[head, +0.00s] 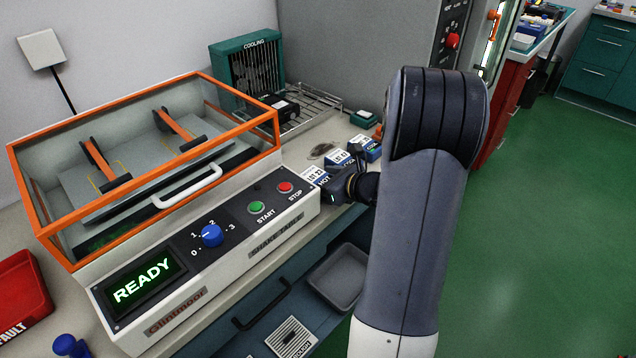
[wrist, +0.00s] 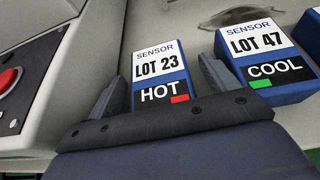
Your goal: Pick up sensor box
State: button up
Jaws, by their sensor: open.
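A blue sensor box with a white label, LOT 23, HOT and a red mark (wrist: 160,65), lies between the two fingers of my open gripper (wrist: 163,72) in the wrist view. A finger stands on each side of it; I cannot tell whether they touch it. A second sensor box, LOT 47, COOL with a green mark (wrist: 262,55), stands just right of the right finger. A third blue box (wrist: 314,35) is cut off at the right edge. In the head view my gripper (head: 338,184) is at the near LOT 23 box (head: 317,174), partly hiding it.
The shake table (head: 200,248), showing READY, with an orange-framed cover (head: 148,122), stands left of the boxes. A teal cooling fan (head: 246,68) and wire rack (head: 312,104) are behind. A grey tray (head: 338,277) is below the counter edge. Green floor is clear at right.

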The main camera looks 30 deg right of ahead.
jog(key=shift+w+a+f, duration=0.2)
jog(key=shift+w+f, duration=0.05)
jog(key=shift+w, duration=0.2)
jog(key=c, duration=1.2)
